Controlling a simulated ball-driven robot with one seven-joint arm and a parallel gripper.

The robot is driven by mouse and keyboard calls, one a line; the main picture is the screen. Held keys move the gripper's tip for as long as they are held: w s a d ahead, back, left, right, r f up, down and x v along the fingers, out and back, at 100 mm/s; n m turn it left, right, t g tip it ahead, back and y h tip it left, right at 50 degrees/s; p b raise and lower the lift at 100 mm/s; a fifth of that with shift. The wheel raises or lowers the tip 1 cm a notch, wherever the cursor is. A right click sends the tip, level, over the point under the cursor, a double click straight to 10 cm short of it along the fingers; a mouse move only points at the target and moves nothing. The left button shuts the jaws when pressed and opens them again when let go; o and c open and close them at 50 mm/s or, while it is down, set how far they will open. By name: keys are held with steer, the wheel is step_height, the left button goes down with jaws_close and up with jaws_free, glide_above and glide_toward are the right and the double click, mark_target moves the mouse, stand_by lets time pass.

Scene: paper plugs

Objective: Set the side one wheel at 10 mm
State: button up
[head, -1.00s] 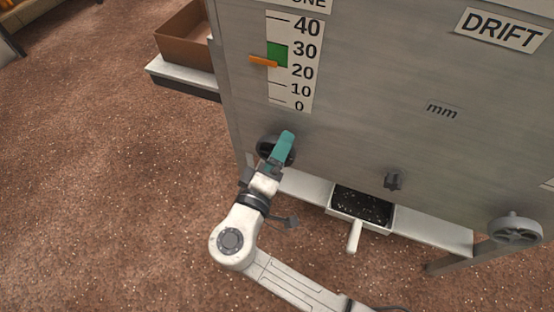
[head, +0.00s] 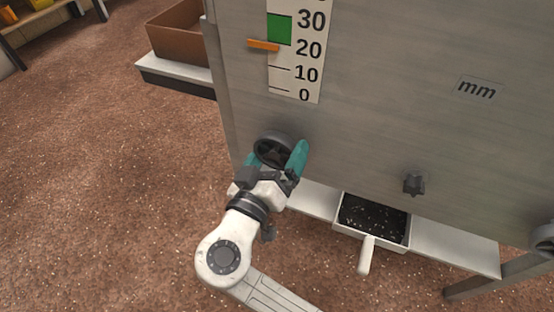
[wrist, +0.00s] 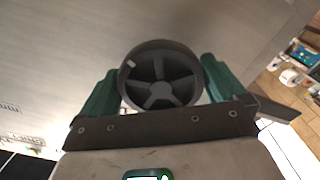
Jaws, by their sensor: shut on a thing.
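The side one wheel (head: 273,139) is a dark grey spoked handwheel low on the left of the grey panel. My gripper (head: 275,158) has its teal fingers on either side of the rim and is shut on it. The wrist view shows the wheel (wrist: 159,92) between both fingers, with a small pale mark on its upper left rim. On the white scale (head: 309,88) above, the orange pointer (head: 264,46) stands at about 20, by the lower end of the green band (head: 279,29). The scale's top is out of view.
A tray of dark bits (head: 374,216) with a white handle sits on the ledge below, right of my gripper. A dark knob (head: 413,183) is above it. Another wheel (head: 544,240) is at the right edge. A brown box (head: 178,45) stands at the upper left.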

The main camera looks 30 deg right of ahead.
steer(key=shift+f, duration=0.15)
stand_by(0.3)
steer(key=o, duration=0.6)
steer(key=p+v, duration=0.3)
steer(key=v, duration=0.8)
